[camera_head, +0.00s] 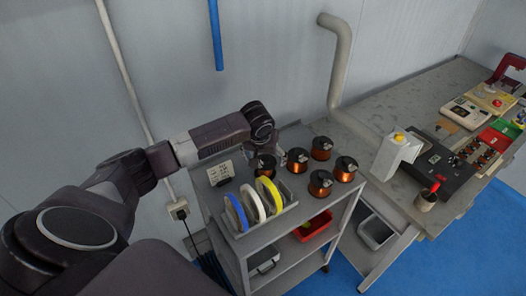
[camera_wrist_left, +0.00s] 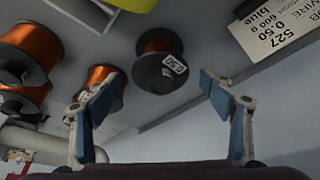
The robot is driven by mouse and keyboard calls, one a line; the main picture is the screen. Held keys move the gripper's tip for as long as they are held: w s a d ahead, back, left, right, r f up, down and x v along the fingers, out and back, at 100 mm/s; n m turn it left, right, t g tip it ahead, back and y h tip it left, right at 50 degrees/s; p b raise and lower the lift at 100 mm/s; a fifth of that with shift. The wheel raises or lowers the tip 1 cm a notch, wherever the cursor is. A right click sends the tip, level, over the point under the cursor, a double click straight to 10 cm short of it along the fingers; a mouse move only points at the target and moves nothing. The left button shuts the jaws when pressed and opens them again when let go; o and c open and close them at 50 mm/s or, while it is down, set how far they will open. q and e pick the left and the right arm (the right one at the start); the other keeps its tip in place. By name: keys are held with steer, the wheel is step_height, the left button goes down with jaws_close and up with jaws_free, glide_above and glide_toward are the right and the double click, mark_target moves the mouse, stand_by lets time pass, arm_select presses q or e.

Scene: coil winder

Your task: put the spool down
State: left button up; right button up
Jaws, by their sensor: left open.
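Several copper-wire spools with black flanges stand on the top shelf of a grey cart (camera_head: 318,210). One spool (camera_head: 265,167) stands at the shelf's back left, just below my left gripper (camera_head: 264,147), and is partly hidden by it. Other spools (camera_head: 298,161) stand to the right, with clear gaps in the head view. My right gripper is out of view.
A white label card (camera_head: 220,173) stands left of the spool. Blue, white and yellow discs (camera_head: 261,203) stand in a rack at the shelf's front. A red bin (camera_head: 313,227) is on the shelf below. A workbench (camera_head: 398,190) with devices is at right.

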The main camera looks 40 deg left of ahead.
arm_select(q)
steer(key=b+v, duration=0.1)
steer(key=v, duration=0.8)
steer(key=shift+s, duration=0.1)
